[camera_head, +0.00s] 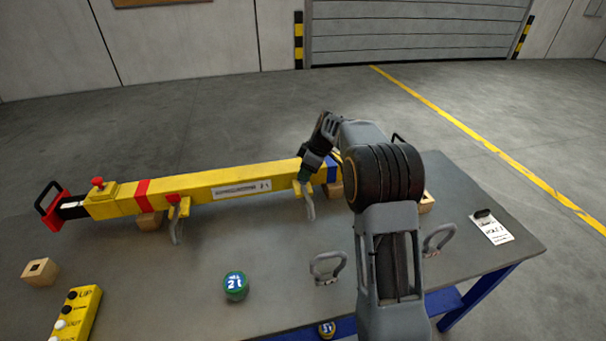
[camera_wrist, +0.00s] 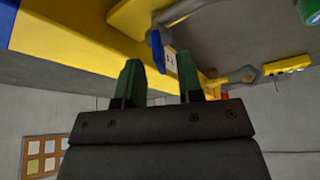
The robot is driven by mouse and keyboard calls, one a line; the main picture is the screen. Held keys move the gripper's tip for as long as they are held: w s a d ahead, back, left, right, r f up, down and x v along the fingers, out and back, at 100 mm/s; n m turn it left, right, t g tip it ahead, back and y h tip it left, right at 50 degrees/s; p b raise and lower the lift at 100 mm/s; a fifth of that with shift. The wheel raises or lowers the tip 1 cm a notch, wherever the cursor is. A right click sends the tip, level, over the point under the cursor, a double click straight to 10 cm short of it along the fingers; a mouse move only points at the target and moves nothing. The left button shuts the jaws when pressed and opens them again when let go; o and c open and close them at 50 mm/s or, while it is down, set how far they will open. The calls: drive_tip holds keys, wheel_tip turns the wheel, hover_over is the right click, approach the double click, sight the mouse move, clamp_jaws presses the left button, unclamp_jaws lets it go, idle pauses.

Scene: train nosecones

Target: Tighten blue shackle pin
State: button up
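The yellow lifting beam (camera_head: 225,185) lies across the table with a red band near its left end and a blue band (camera_head: 332,172) near its right end. A grey shackle (camera_head: 308,207) hangs at the blue-banded end; it also shows in the wrist view (camera_wrist: 178,12). The blue shackle pin (camera_wrist: 156,52) shows as a flat blue head in the wrist view; in the head view my gripper hides it. My gripper (camera_head: 304,174) is at this shackle. In the wrist view, its green fingertips (camera_wrist: 160,80) stand apart, with the blue head between and beyond them. Contact is not visible.
A second shackle (camera_head: 177,225) with a red pin hangs further left on the beam.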

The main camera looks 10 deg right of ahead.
drive_tip(key=shift+x, duration=1.05)
clamp_jaws()
